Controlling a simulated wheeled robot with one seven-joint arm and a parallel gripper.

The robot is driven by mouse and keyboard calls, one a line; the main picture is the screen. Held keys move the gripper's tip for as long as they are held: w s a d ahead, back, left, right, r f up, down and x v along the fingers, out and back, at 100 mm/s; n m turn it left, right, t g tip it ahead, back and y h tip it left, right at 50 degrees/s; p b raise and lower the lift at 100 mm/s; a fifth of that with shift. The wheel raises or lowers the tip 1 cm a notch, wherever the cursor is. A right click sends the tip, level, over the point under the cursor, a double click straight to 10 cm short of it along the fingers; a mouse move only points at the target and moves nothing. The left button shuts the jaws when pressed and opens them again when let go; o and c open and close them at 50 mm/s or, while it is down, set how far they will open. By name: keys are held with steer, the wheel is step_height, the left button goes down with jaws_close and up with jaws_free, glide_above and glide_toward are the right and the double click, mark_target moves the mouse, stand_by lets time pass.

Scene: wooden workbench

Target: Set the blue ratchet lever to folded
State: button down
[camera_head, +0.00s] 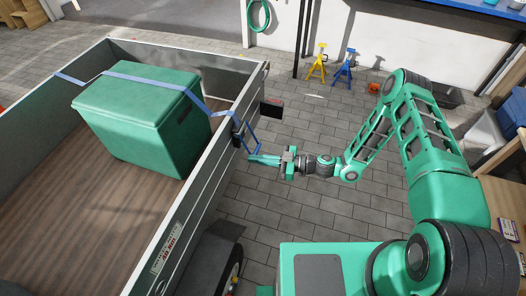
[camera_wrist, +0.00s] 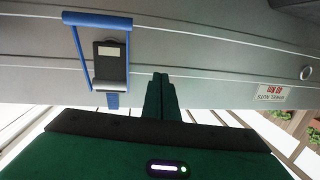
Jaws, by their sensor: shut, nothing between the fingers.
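The blue ratchet lever (camera_head: 252,137) is a U-shaped handle on the trailer's outer side wall. In the head view it seems to stand out from the wall, at an angle I cannot judge exactly. In the wrist view the lever (camera_wrist: 98,19) frames the dark ratchet body (camera_wrist: 109,66), with its crossbar at the top. A blue strap (camera_wrist: 112,100) shows below the ratchet body. My gripper (camera_head: 252,159) is shut and empty, close to the lever's lower end in the head view. In the wrist view its fingertips (camera_wrist: 160,77) are right of the ratchet, apart from the lever in the picture.
The trailer wall (camera_head: 205,170) runs beside my gripper. A green box (camera_head: 140,115) sits in the trailer under the blue strap (camera_head: 150,83). A wheel (camera_head: 230,270) is lower down. Paved floor (camera_head: 290,215) is open on the right. Yellow (camera_head: 318,60) and blue (camera_head: 345,67) stands are farther back.

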steer(key=w+d+r+m+h, duration=0.1)
steer(key=w+d+h, duration=0.15)
steer(key=d, duration=0.45)
steer(key=w+d+r+h, duration=0.1)
steer(key=w+d+h, duration=0.1)
steer(key=d+h, duration=0.35)
steer(key=w+a+f+y, duration=0.1)
steer(key=w+a+f, duration=0.3)
steer(key=a+f, duration=0.3)
steer(key=a, duration=0.2)
steer(key=shift+a+f+y, duration=0.3)
steer(key=shift+a+y, duration=0.05)
steer(key=shift+y, duration=0.05)
